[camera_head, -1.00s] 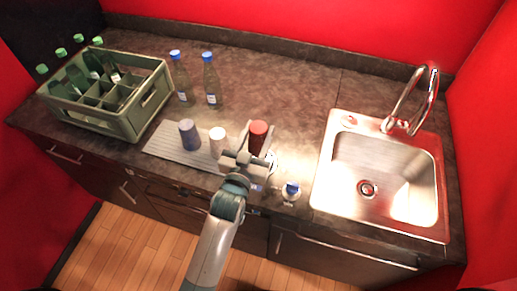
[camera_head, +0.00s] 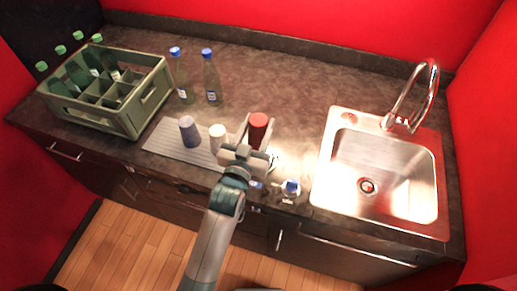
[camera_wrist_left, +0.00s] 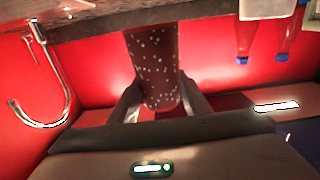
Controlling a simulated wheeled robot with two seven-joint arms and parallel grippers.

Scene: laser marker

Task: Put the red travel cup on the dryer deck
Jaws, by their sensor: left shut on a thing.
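The red travel cup (camera_head: 258,127) is upright between the fingers of my left gripper (camera_head: 257,138), at the right end of the cup row. In the left wrist view, the cup (camera_wrist_left: 157,65) is red with pale dots, and the left gripper (camera_wrist_left: 160,100) is shut on it from both sides. The dryer deck (camera_head: 165,143) is a pale ribbed board along the counter's front, left of the gripper. My gripper hides its right end. I cannot tell whether the cup's base touches anything. My right gripper is not in view.
A blue-grey cup (camera_head: 188,131) and a white cup (camera_head: 217,138) stand on the deck. A green bottle crate (camera_head: 143,112) is at left, two blue-capped bottles (camera_head: 211,82) behind. A blue-topped item (camera_head: 290,190) is right of the gripper, before the sink (camera_head: 385,165). The counter behind is clear.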

